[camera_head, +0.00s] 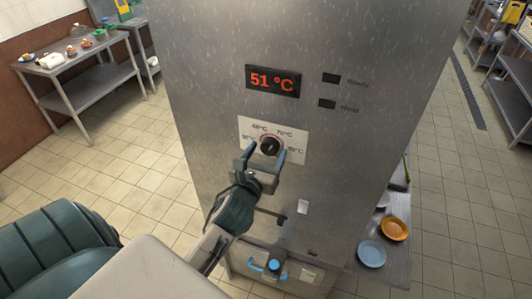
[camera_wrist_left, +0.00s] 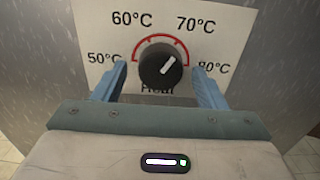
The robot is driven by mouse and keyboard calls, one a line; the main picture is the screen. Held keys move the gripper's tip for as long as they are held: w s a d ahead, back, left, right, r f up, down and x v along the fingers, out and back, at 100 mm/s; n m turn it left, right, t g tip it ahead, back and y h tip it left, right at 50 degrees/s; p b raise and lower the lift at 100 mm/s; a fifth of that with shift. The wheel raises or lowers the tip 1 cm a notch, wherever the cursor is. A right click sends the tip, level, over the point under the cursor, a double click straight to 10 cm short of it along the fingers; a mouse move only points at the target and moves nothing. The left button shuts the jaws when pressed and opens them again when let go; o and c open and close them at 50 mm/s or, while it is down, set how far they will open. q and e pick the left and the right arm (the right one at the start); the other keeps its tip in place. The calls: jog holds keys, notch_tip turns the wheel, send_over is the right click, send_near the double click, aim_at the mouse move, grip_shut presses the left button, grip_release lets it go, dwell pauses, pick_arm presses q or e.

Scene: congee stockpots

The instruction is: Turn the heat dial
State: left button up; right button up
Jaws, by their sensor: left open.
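The heat dial (camera_head: 270,146) is a round black knob on a white plate (camera_head: 298,148) on the steel front of the machine. In the left wrist view the dial (camera_wrist_left: 160,65) has a white pointer mark tilted up and right, toward the 70°C label. A red arc runs around its upper side, with labels from 50°C to 80°C. My right gripper is not in view.
A box with blue parts (camera_head: 272,266) is low on the machine. An orange bowl (camera_head: 394,229) and a blue bowl (camera_head: 372,254) stand at right. A side table (camera_head: 85,88) is at far left.

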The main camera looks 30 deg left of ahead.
pick_arm(q)
jog(key=c, duration=1)
